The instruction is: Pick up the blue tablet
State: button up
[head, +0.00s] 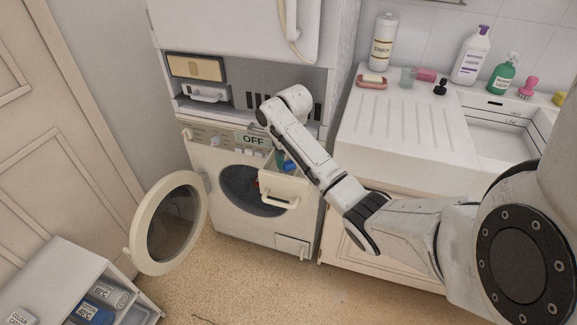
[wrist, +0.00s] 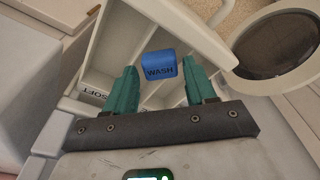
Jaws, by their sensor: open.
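The blue tablet (wrist: 160,64), marked WASH, shows in the wrist view between the tips of my gripper's two teal fingers (wrist: 159,68). Narrow gaps show on both sides of it, so the jaws look open around it. The tablet is at the pulled-out detergent drawer (wrist: 103,45), which has several compartments, one marked SOFT. I cannot tell whether the tablet rests on the drawer floor. In the head view, a small patch of blue (head: 290,167) shows in the drawer beside my gripper, partly hidden by my arm.
The washing machine's round door (head: 140,232) hangs open at the left, below the drawer's level. The display reads OFF. A white counter (head: 392,125) with a sink, bottles and a soap dish stands at the right. A shelf unit (head: 62,262) with labelled items is at the lower left.

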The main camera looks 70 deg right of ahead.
jog(key=shift+f, duration=0.45)
jog(key=c, duration=0.9)
jog(key=shift+r, duration=0.15)
